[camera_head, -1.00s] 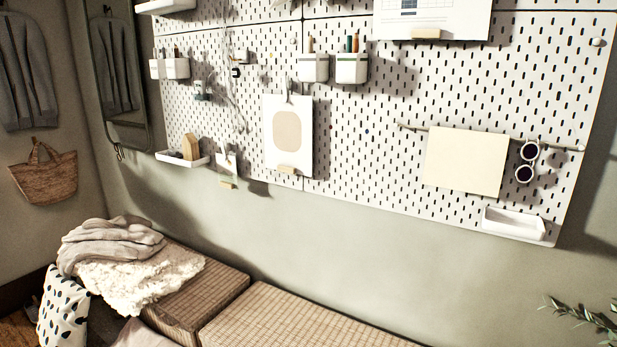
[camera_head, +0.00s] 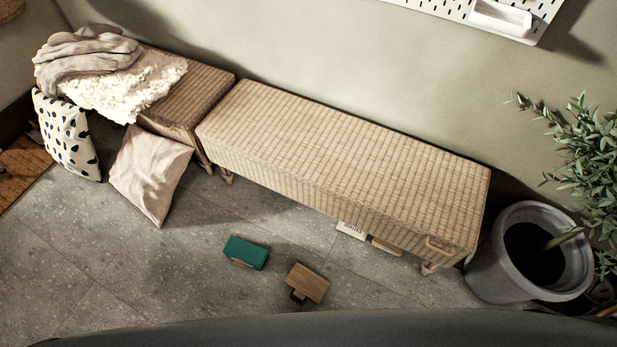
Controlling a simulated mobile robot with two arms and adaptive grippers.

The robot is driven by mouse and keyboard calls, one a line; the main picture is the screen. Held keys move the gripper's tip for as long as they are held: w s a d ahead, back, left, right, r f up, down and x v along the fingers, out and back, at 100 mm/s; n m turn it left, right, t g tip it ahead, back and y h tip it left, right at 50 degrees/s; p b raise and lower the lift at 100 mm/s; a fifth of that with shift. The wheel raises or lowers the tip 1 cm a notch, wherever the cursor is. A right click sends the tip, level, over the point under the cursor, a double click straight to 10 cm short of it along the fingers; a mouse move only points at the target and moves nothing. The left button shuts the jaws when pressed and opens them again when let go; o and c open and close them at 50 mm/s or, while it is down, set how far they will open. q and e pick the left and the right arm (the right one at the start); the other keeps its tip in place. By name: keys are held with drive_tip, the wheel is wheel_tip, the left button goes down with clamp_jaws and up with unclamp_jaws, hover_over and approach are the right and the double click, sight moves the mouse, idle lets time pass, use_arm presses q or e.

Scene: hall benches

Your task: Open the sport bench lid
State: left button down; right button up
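A long woven wicker bench (camera_head: 340,165) stands along the wall in the middle of the view. Its top is flat and looks shut, with nothing lying on it. A second wicker bench (camera_head: 190,95) stands to its left, partly covered by textiles. I cannot tell which of the two is the sport bench. Neither of my grippers is in view. A dark curved edge crosses the bottom of the picture.
A grey folded garment (camera_head: 85,62) and a cream fleece (camera_head: 130,88) lie on the left bench. Spotted (camera_head: 66,135) and pink (camera_head: 148,172) cushions lean there. A green box (camera_head: 245,252) and brown block (camera_head: 307,283) lie on the floor. A potted plant (camera_head: 485,270) stands right.

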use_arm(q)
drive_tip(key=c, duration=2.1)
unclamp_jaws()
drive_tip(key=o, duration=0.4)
